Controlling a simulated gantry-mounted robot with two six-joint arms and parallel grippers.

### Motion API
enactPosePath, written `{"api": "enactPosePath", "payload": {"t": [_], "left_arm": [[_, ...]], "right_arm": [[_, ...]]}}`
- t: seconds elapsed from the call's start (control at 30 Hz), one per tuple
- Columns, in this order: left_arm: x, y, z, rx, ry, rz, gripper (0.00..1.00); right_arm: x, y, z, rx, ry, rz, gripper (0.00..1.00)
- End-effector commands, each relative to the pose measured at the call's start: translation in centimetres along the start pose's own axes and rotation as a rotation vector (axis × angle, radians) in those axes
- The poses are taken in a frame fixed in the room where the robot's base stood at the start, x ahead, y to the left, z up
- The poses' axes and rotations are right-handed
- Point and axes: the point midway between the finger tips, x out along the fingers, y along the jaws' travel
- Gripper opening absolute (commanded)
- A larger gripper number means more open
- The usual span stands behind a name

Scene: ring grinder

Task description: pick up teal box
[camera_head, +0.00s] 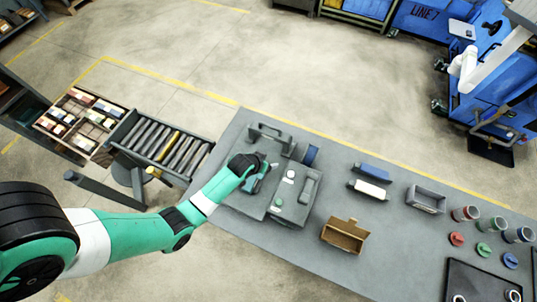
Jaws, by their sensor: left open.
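My left gripper (268,166) is open above the grey machine (283,211) on the left part of the grey table (390,262). My left arm reaches in from the lower left. A small teal patch (257,184) shows just below the gripper. It is too small and too close to the gripper to tell whether it is the teal box or part of my gripper. No other teal box shows clearly. The wrist hides part of the machine top. My right gripper is not in view.
Right of the machine are a blue block (375,172), a white roll (370,189), a grey bin (425,200) and an open cardboard box (342,237). Several coloured cups and discs stand farther right. A roller conveyor (160,140) adjoins the table's left end.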

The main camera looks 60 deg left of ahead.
Motion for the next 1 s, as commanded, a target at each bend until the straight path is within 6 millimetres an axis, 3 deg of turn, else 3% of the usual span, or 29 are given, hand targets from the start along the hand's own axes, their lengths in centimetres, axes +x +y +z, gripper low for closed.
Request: {"api": "enactPosePath", "payload": {"t": [0.03,0.1,0.2,0.43,0.73,1.0], "left_arm": [[0.4,-2.1,4.7,-0.025,-0.087,-0.033,0.84],[0.4,-4.0,8.9,-0.056,-0.159,-0.061,0.84],[-0.1,-5.5,11.4,-0.089,-0.195,-0.083,0.84],[0.9,-5.8,11.5,-0.098,-0.191,-0.087,0.84],[6.1,-6.2,12.6,-0.098,-0.189,-0.087,0.84],[6.9,-6.3,12.6,-0.097,-0.189,-0.087,0.84]], "right_arm": [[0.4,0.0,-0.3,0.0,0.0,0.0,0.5],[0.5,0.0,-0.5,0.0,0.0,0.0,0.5],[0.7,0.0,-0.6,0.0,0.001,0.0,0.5],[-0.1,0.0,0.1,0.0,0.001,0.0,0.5],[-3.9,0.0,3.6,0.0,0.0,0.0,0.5],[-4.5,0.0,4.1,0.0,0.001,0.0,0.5]]}}
